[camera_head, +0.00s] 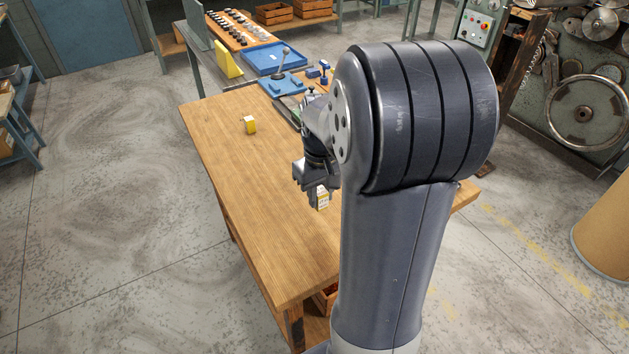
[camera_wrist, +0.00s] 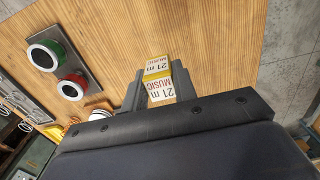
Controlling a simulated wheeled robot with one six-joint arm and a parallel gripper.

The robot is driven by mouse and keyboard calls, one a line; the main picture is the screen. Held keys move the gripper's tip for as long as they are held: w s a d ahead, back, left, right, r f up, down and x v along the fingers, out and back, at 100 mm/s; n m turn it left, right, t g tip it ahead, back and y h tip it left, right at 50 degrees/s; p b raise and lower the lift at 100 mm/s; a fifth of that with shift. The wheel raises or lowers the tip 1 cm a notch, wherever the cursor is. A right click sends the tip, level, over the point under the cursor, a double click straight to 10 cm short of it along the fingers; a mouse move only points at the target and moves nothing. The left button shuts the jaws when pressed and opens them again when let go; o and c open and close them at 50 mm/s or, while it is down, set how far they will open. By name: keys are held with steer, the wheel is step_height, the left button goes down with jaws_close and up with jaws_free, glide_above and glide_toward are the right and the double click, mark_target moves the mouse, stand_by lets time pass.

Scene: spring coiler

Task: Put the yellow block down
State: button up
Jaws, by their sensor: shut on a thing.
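My gripper (camera_head: 313,187) is low over the right part of the wooden table (camera_head: 215,150). It is shut on a yellow block (camera_head: 322,198) with pale printed faces, whose lower part shows below the fingers. In the wrist view the block (camera_wrist: 158,85) sits between the two grey fingers (camera_wrist: 157,82), with "21 m MUSIC" print on two faces. I cannot tell whether its underside touches the table. A second, similar yellow block (camera_head: 249,125) stands alone on the table, farther back and left.
Blue trays (camera_head: 275,58) and a blue fixture (camera_head: 283,84) stand toward the back. The table's left and front parts are bare. My arm hides its right side.

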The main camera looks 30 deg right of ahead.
mark_target(321, 191)
step_height(321, 191, down, 7)
steer(key=shift+f, duration=0.2)
stand_by(0.3)
steer(key=shift+f, duration=0.15)
steer(key=o, duration=0.9)
steer(key=shift+o, duration=0.2)
step_height(321, 191, up, 12)
steer(key=shift+r, duration=0.2)
